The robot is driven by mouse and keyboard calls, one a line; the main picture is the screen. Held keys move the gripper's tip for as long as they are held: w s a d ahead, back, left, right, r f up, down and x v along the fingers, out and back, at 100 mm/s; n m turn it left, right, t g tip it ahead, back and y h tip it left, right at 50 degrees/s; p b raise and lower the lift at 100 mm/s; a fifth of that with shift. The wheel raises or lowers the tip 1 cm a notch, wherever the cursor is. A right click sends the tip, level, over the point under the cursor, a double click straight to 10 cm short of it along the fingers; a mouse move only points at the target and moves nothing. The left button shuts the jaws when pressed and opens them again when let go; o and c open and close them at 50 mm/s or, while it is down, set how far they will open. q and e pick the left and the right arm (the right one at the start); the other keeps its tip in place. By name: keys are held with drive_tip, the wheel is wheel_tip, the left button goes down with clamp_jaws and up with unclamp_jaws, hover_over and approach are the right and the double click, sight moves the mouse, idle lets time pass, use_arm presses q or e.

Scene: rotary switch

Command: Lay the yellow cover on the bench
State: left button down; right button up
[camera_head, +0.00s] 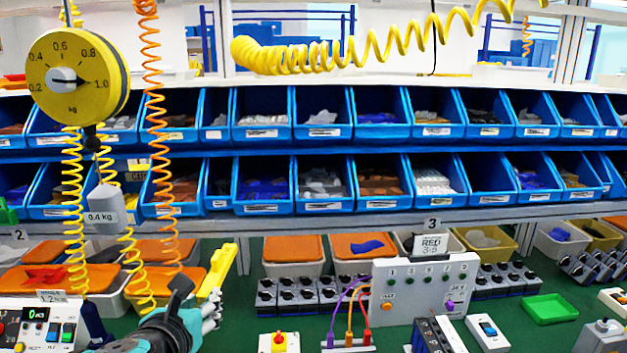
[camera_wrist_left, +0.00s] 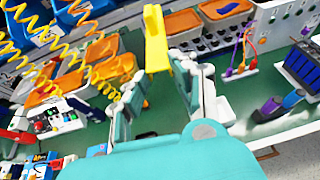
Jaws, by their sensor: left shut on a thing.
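The yellow cover (camera_head: 222,266) is a narrow bright piece standing tilted above the green bench (camera_head: 245,312) at the lower left of the head view. My left gripper (camera_head: 212,300) is shut on its lower end and holds it up off the bench. In the left wrist view the cover (camera_wrist_left: 156,38) sticks out beyond the fingers of the left gripper (camera_wrist_left: 160,72), whose two fingers come at it from either side. The exact contact is small and partly hidden. My right gripper is not in view.
A grey panel (camera_head: 385,290) with numbered sockets stands right of centre. A box with a red button (camera_head: 279,338) sits near the front. Orange-lidded bins (camera_head: 292,249) and black switch modules line the back. A green tray (camera_head: 550,308) lies right. Coiled cables hang at left. Some green bench is bare between them.

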use_arm(q)
drive_tip(key=shift+s+a+r, duration=0.15)
drive_tip(key=shift+a+r, duration=0.15)
drive_tip(key=shift+a, duration=0.1)
drive_tip(key=shift+d, duration=0.1)
